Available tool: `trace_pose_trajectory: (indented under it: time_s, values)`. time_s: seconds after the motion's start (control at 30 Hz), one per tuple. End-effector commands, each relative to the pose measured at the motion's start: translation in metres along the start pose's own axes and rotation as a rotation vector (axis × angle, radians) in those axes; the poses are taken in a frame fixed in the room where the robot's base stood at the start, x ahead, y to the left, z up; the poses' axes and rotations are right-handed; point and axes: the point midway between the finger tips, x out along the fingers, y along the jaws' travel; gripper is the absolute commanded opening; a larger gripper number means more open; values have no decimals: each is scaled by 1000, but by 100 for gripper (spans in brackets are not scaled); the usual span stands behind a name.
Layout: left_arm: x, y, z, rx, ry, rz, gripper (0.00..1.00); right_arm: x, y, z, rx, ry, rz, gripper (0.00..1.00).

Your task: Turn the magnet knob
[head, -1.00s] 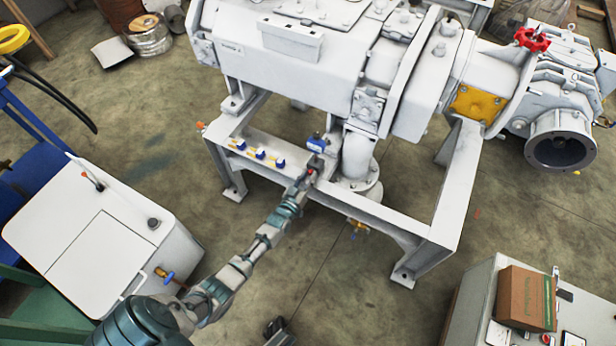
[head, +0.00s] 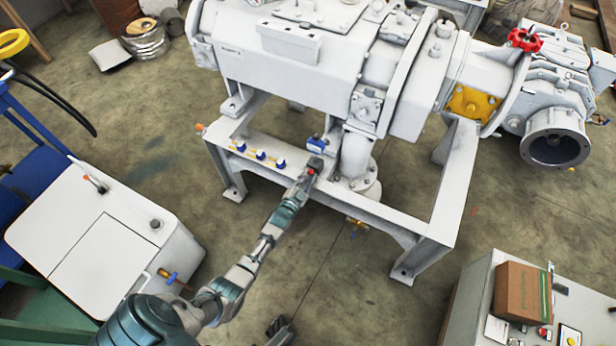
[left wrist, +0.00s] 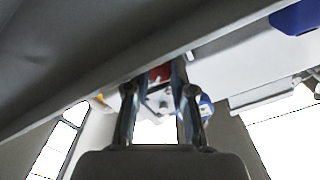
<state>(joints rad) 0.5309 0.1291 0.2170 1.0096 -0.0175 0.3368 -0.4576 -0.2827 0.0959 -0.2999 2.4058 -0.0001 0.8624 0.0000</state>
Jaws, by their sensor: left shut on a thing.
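My left gripper (head: 315,163) reaches the white frame beam below the machine. In the left wrist view, its two fingers (left wrist: 160,92) stand on either side of a small red piece (left wrist: 160,73), which looks like the magnet knob, and are shut on it. A blue block with a pale face (head: 316,144) sits just beyond the gripper on the frame. The fingers hide most of the knob in the head view. A dark shape (head: 279,328) at the bottom edge looks like my right gripper; its jaws are unclear.
The white frame (head: 390,222) carries the large machine (head: 300,60). Several small blue-and-yellow valves (head: 260,155) line the beam left of my gripper. A white cabinet (head: 80,240) stands left, and a cardboard box (head: 523,292) lies on a cabinet right. Floor between is clear.

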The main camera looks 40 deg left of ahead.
Motion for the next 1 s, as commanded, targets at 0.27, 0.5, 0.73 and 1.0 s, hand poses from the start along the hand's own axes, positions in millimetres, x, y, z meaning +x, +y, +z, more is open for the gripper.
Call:
trace_pose_trajectory:
  time_s: [0.27,0.5,0.73,1.0]
  values:
    - [-1,2,2,53,-4,4,0,0,0,0,0,-2,1,40]
    - [-1,3,2,57,-4,4,0,0,0,0,0,-2,2,40]
    - [-1,3,2,57,-4,5,44,0,0,0,0,-2,3,40]
    - [-1,4,3,56,-7,7,49,0,0,0,0,-1,3,40]
